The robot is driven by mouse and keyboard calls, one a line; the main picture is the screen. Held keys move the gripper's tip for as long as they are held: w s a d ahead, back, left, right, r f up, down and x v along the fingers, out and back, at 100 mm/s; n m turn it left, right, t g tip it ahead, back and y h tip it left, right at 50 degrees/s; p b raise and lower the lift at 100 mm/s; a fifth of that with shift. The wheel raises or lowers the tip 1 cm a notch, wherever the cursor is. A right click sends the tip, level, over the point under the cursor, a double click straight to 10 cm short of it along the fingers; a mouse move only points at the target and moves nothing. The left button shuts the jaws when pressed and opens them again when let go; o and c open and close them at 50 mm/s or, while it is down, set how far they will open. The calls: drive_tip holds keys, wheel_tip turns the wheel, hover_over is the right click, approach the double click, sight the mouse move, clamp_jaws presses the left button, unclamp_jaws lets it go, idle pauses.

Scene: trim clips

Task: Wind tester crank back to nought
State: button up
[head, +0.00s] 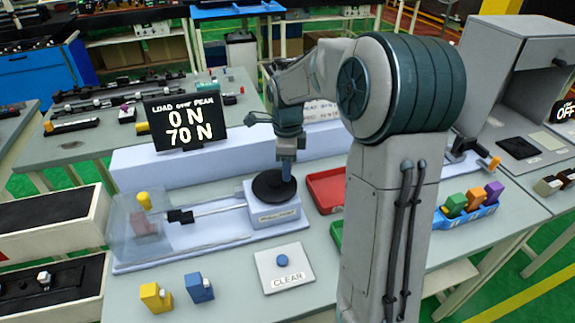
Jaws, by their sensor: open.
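The tester (190,245) is a long pale bed on the table. A grey housing (268,217) at its right end carries the crank, a black disc (268,188). A rod runs left from the housing to a black head near a clear guard (130,222). My gripper (287,160) points down over the right part of the disc, at its blue-grey handle. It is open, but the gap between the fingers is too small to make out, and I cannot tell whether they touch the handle. The display (185,122) reads load 0 N over peak 70 N.
A white CLEAR pad with a blue button (282,261) lies in front. Yellow (155,297) and blue (198,288) clips stand left of it. A red tray (327,190) and a blue rack of clips (468,212) are to the right. My arm hides the table between.

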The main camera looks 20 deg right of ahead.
drive_tip(key=shift+f, duration=0.35)
clamp_jaws()
